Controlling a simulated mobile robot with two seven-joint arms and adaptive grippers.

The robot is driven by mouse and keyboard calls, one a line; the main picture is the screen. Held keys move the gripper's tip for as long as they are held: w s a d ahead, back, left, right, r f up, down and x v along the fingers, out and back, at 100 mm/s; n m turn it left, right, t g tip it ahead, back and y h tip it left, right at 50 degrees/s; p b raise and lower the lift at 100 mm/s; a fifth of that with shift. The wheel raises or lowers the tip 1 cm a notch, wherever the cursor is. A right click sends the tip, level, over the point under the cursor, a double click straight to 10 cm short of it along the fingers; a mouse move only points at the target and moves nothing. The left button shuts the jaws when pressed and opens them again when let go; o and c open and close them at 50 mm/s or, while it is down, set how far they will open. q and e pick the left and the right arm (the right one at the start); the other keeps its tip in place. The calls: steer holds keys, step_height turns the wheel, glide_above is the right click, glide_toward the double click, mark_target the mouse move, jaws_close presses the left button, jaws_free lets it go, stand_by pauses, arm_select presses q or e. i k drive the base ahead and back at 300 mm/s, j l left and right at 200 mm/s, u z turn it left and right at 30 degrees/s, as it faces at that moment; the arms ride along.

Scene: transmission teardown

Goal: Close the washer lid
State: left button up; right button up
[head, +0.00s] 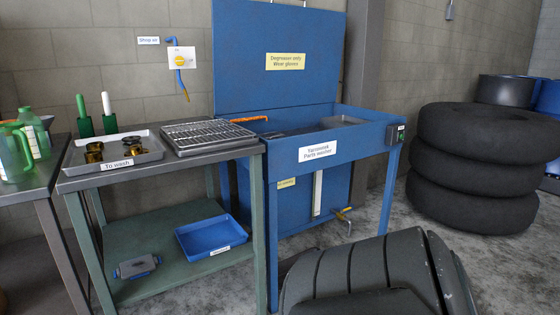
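The blue washer lid (240,62) stands open and upright at the back of the parts washer. It carries a yellow label (286,61) reading "Degreaser only, Wear gloves". The blue parts washer (365,142) stands right of the centre, with its basin uncovered and a white label on its front. An orange object (250,119) lies at the left of the basin opening. Part of the basin's inside is hidden by its front wall. Neither of my grippers is in view.
A green bench (180,242) adjoins the washer's left, holding a "To wash" tray (77,162) and a wire rack (208,137). A blue tray (190,249) is on its lower shelf. Stacked tyres (475,165) stand right. A dark ribbed shape (385,262) fills the front foreground.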

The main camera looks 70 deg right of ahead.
mark_target(266, 55)
steer(key=z, duration=2.45)
steer(key=i+l, duration=0.2)
steer(key=l, duration=0.15)
steer(key=i+l, duration=0.2)
steer(key=l, duration=0.15)
steer(key=i+l, duration=0.2)
steer(key=l, duration=0.15)
steer(key=i+l, duration=0.15)
steer(key=l, duration=0.2)
steer(key=i+l, duration=0.25)
steer(key=l, duration=0.15)
steer(key=i+l, duration=0.55)
steer(key=l, duration=0.2)
steer(key=i+l+u, duration=0.1)
steer(key=i+l, duration=0.15)
steer(key=l, duration=0.15)
steer(key=i+l, duration=0.25)
steer(key=l, duration=0.15)
steer(key=i+l, duration=0.25)
steer(key=l, duration=0.15)
steer(key=i+l, duration=0.25)
steer(key=l, duration=0.15)
steer(key=i+l+u, duration=0.1)
steer(key=i+l, duration=0.15)
steer(key=l, duration=0.15)
